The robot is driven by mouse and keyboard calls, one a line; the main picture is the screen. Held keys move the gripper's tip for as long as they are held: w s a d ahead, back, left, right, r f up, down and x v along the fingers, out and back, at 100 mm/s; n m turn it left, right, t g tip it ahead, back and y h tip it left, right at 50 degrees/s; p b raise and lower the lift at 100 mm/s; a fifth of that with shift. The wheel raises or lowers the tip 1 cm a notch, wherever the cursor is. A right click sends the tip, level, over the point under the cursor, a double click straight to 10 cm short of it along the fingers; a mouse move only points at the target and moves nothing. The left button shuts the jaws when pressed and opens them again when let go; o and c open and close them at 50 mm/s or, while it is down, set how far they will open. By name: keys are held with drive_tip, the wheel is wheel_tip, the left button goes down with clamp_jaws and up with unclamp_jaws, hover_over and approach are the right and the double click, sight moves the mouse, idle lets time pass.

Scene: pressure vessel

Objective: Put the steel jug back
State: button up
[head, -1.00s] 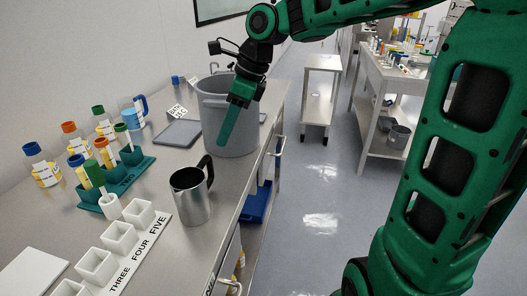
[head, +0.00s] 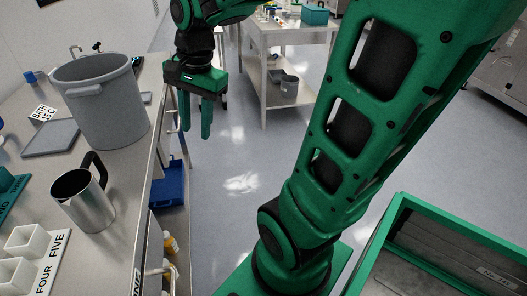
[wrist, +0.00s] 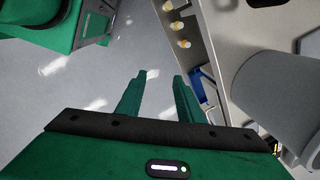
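The steel jug (head: 85,203) stands upright on the steel bench in the head view, near the bench's front edge, with its black handle toward the back right. My gripper (head: 196,136) is out past the bench edge, over the floor, to the right of the big grey pot and apart from the jug. Its two green fingers point down with a gap between them. In the wrist view the fingers (wrist: 158,95) are apart with only floor between them. I cannot make out the jug in the wrist view.
A large grey pot (head: 103,105) stands behind the jug; it also shows in the wrist view (wrist: 275,105). A grey flat plate (head: 50,139) lies left of it. White numbered cups (head: 27,241) sit in front. A blue bin (head: 170,184) is under the bench. The floor is clear.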

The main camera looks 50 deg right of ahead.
drive_tip(key=s+d+f+n, duration=0.2)
drive_tip(key=s+d+n, duration=0.1)
drive_tip(key=s, duration=0.5)
drive_tip(key=s+d+f+n+g, duration=0.1)
drive_tip(key=s+d+f+n, duration=0.2)
drive_tip(key=s, duration=0.4)
drive_tip(key=shift+s+d+f+n+g+h, duration=0.35)
drive_tip(key=shift+d+n, duration=0.4)
drive_tip(key=shift+n, duration=0.35)
drive_tip(key=shift+r, duration=0.1)
